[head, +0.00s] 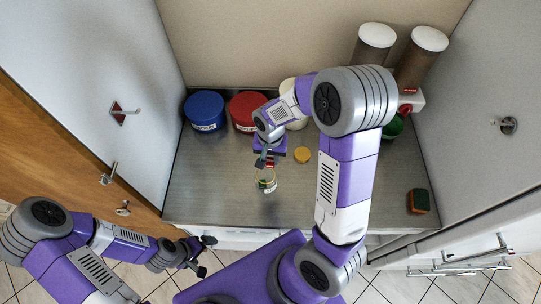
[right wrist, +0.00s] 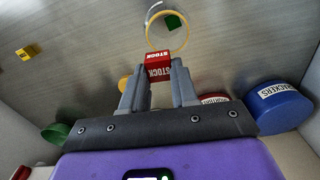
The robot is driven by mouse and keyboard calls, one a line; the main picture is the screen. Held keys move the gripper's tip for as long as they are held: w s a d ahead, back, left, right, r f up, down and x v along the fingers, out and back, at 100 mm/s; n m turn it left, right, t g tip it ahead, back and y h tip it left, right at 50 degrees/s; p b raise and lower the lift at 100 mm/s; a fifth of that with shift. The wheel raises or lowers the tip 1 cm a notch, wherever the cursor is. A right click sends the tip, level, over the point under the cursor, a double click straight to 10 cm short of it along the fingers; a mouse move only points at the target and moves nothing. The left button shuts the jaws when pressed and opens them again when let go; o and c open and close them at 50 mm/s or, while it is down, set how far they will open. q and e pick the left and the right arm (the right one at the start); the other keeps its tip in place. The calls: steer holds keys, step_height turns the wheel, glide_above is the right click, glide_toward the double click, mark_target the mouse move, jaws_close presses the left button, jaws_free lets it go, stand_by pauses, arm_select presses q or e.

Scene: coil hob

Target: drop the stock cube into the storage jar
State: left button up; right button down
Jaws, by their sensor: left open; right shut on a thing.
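The stock cube (right wrist: 158,65) is a small red block with white "STOCK" lettering, held between the fingertips of my right gripper (right wrist: 158,80). In the head view my right gripper (head: 267,160) points down just behind and above the storage jar. The storage jar (head: 268,186) is a small clear open jar with a pale yellow rim, upright on the counter. In the right wrist view its rim (right wrist: 147,28) shows just beyond the cube, with a green cube (right wrist: 173,22) inside. My left gripper (head: 205,256) is open and empty, low in front of the counter.
A yellow lid (head: 302,155) lies right of the jar. A blue tub (head: 205,110) and a red tub (head: 246,110) stand at the back left. A green bowl (head: 394,127) and a sponge (head: 419,201) are at the right. The counter left of the jar is clear.

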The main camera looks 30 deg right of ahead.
mark_target(271, 160)
steer(key=c, duration=0.8)
jaws_free()
step_height(271, 160, up, 8)
steer(key=shift+f, duration=0.2)
